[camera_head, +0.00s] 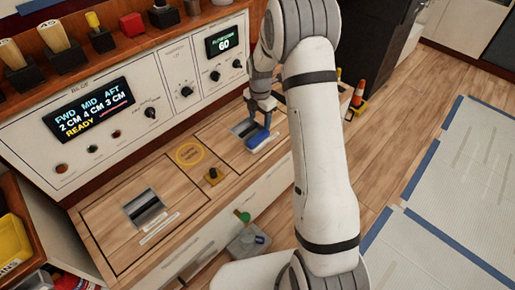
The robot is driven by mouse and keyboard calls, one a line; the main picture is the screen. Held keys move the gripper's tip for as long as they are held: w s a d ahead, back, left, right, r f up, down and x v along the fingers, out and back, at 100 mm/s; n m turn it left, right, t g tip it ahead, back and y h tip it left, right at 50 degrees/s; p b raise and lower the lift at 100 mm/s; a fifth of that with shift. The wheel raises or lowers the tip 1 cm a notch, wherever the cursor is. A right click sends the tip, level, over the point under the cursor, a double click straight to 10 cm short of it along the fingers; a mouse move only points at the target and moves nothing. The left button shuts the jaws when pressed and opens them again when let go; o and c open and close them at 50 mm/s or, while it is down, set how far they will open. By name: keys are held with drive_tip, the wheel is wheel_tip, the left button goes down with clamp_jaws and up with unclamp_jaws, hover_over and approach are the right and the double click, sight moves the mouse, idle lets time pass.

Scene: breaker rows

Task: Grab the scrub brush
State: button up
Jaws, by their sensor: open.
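The blue scrub brush (259,140) lies on the wooden counter top, beside the right-hand dark slot. My gripper (262,106) is directly above it, pointing down, with its jaws open. A blue part of the brush rises toward the jaws. I cannot tell whether the fingers touch it or stand around it, as they are small and dark in this view. My white arm hides the counter and console just to the right.
A console with lit displays (88,114) and knobs stands behind the counter.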

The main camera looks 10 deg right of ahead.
sight(258, 136)
wheel_tip(258, 136, down, 3)
drive_tip(key=shift+f+b, duration=0.15)
drive_tip(key=shift+b, duration=0.2)
drive_tip(key=f+b, duration=0.2)
drive_tip(key=f, duration=0.3)
drive_tip(key=shift+a+f, duration=0.2)
drive_tip(key=shift+r, duration=0.1)
drive_tip(key=c, duration=1.1)
